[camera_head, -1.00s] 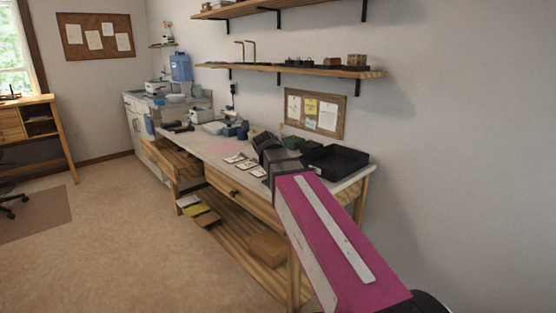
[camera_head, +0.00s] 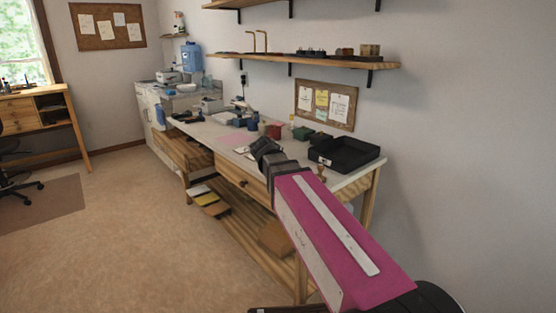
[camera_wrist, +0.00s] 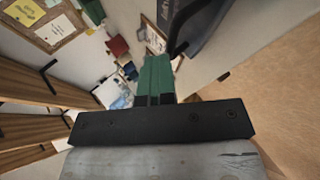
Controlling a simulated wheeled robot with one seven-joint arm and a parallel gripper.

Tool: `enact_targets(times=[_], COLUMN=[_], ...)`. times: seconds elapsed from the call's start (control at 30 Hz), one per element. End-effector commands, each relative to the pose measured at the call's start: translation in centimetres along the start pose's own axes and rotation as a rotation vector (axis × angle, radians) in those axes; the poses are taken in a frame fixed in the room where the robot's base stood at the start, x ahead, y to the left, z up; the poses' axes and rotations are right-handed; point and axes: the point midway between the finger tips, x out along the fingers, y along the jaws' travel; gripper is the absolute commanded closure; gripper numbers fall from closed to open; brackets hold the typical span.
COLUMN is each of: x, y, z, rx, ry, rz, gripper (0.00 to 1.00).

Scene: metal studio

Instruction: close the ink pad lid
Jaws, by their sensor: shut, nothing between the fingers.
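Small red (camera_head: 274,130) and green (camera_head: 303,132) box-like items stand on the workbench (camera_head: 352,186) beyond my gripper. I cannot tell which is the ink pad, or how its lid stands. In the wrist view, a red item (camera_wrist: 117,46) and a green item (camera_wrist: 130,70) show beyond and left of the fingers. My gripper (camera_head: 262,147) hangs over the near part of the bench, apart from these items. In the wrist view, its green fingers (camera_wrist: 157,60) are shut together and empty.
A black tray (camera_head: 345,154) stands on the bench right of my gripper, with a small wooden-handled item (camera_head: 322,171) beside it. A shelf (camera_head: 330,62) and a pinboard (camera_head: 325,103) are on the wall above. Open floor (camera_head: 120,230) lies to the left.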

Motion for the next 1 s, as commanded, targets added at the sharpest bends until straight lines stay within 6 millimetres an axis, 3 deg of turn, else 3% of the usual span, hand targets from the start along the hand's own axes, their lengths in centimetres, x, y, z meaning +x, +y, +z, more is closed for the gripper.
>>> enact_targets(times=[0.4,1.0], x=[0.03,-0.47], y=[-1.18,-0.72], z=[-0.12,-0.18], rx=[0.008,0.008], ry=[-0.001,0.000], rz=[-0.017,-0.016], gripper=[1.00,1.00])
